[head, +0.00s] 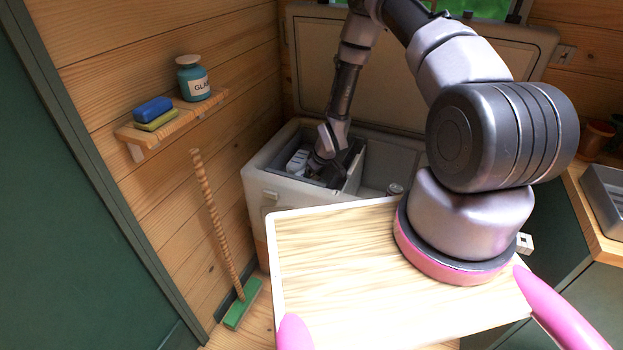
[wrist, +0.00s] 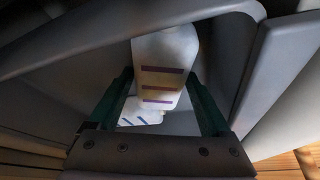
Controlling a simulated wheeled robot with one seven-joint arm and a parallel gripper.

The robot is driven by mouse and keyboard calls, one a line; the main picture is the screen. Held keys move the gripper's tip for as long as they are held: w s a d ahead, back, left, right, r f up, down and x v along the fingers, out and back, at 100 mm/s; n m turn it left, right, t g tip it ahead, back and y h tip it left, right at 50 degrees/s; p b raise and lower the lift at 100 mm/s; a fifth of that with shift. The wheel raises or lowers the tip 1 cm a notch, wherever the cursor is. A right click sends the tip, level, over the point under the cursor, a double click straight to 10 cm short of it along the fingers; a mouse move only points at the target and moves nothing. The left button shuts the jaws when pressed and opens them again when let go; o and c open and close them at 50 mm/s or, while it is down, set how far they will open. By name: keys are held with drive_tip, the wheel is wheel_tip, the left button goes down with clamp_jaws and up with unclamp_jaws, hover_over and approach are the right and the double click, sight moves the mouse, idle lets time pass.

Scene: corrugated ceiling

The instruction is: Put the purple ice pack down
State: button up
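My gripper (head: 328,176) reaches down into the left compartment of the open cooler (head: 258,185) in the head view. In the wrist view its two dark green fingers stand on either side of a white ice pack with purple stripes (wrist: 162,72), their tips against its sides. The pack is in the grip, inside the compartment; whether its far end touches anything cannot be told. A second white pack with blue-violet stripes (wrist: 142,112) lies lower, partly hidden by the first. White shapes (head: 297,160) show left of my gripper in the head view; which pack they are is unclear.
The cooler's lid (head: 385,85) stands open against the wall. A divider separates the left compartment from the right one, where a can-like item (head: 394,189) shows. A shelf (head: 170,122) with a jar and sponges hangs left, above a broom (head: 217,225).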

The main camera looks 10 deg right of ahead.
drive_tip(key=shift+r, duration=0.1)
drive_tip(key=shift+r, duration=0.3)
drive_tip(key=s+d+r+m+t+h, duration=0.1)
drive_tip(key=s+d+r+m, duration=0.15)
drive_tip(key=r, duration=1.15)
drive_tip(key=s+d+r+m, duration=0.1)
drive_tip(key=d+r, duration=0.2)
drive_tip(key=r, duration=1)
drive_tip(key=s+d+r+m+t+h, duration=0.1)
drive_tip(key=s+d+r, duration=0.15)
drive_tip(key=r, duration=1.15)
drive_tip(key=s+r+m+t+y, duration=0.1)
drive_tip(key=s+r+m, duration=0.5)
drive_tip(key=s+r, duration=1.3)
drive_tip(key=shift+s+d+r+t+y, duration=0.25)
drive_tip(key=shift+s+d+t+y, duration=0.1)
drive_tip(key=shift+s, duration=0.85)
drive_tip(key=shift+m, duration=0.25)
